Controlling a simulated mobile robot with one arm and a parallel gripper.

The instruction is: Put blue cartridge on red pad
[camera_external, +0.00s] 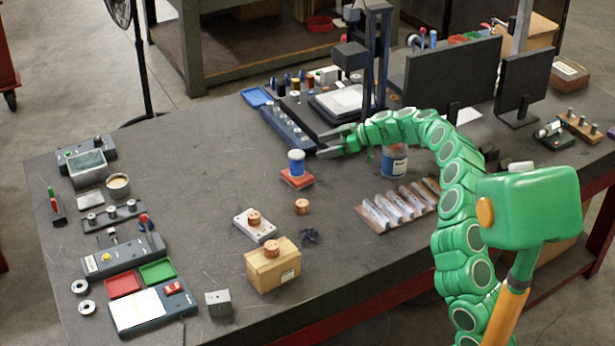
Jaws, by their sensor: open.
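The blue cartridge (296,158), with a white band, stands upright on the red pad (298,181) near the middle of the table. It appears to rest on the pad. My gripper (325,143) is open, with its fingers pointing left. It is to the right of and a little above the cartridge in the picture, apart from it, and nothing shows between the fingers.
A copper coil (302,207) lies in front of the pad. Another sits on a white plate (246,226), and one on a cardboard box (273,268). A labelled jar (394,162) stands under my arm. The table left of the pad is clear.

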